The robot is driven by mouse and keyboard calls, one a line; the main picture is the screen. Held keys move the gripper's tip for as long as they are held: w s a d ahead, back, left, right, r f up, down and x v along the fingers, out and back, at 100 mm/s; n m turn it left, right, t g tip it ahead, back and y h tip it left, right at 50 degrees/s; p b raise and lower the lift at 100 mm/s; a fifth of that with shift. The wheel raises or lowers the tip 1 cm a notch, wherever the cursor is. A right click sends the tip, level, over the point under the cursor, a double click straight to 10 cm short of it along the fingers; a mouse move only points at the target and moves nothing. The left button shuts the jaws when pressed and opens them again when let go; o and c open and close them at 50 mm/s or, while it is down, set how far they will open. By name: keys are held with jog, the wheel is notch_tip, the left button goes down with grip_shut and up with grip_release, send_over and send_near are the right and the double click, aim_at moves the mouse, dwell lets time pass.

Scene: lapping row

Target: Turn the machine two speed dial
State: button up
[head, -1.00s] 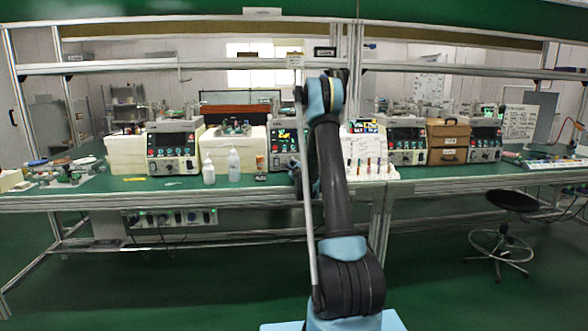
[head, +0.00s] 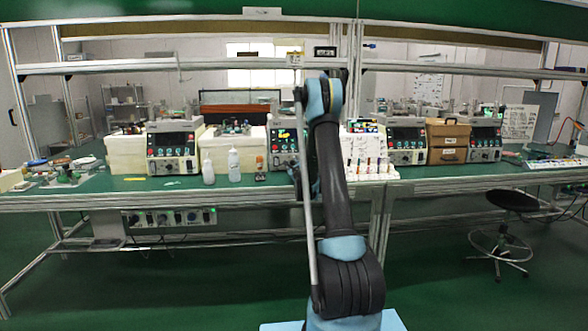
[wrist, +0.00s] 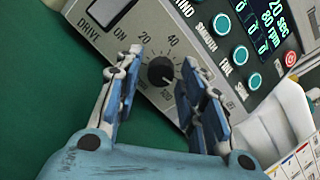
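The speed dial (wrist: 161,71) is a round black knob with a pointer on a pale panel, with a printed scale showing 20 and 40. My gripper (wrist: 162,60) is open, with one finger on each side of the dial. Gaps show between the fingers and the knob; I cannot tell how deep the fingertips reach. Machine two (head: 283,143) stands on the bench in the head view, partly hidden behind my arm. My gripper is hidden behind the arm in that view.
Teal buttons (wrist: 239,54) and a lit display (wrist: 262,18) lie up and right of the dial. White bottles (head: 233,165) stand left of machine two. A white rack with coloured items (head: 370,175) stands to its right. Similar machines (head: 172,147) line the bench.

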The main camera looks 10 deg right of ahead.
dwell(0.3)
jog(key=s, duration=0.8)
jog(key=s+d, duration=0.1)
jog(key=s, duration=0.3)
jog(key=shift+f, duration=0.15)
jog(key=s+a+r+n+g+y, duration=0.2)
jog(key=s+a+r+n+y, duration=0.1)
jog(key=s+a+r+n, duration=0.3)
jog(key=s+a+r+n+g+y, duration=0.2)
jog(key=s+a+r+n+y, duration=0.15)
jog(key=s+n, duration=0.4)
jog(key=s+a+n+g, duration=0.2)
jog(key=s+n+g, duration=0.15)
jog(key=s, duration=0.65)
jog(key=s+d+f+n+g+h, duration=0.2)
jog(key=s+d+f+n, duration=0.1)
jog(key=s, duration=0.9)
jog(key=s+d+f+n+g+h, duration=0.3)
jog(key=s+f, duration=0.3)
jog(key=s, duration=0.6)
jog(key=s+d+f+n+g+h, duration=0.2)
jog(key=s+d+f+n, duration=0.3)
jog(key=s, duration=0.7)
jog(key=shift+s+f+g+h, duration=0.25)
jog(key=shift+s+g+h, duration=0.1)
jog(key=shift+g, duration=0.4)
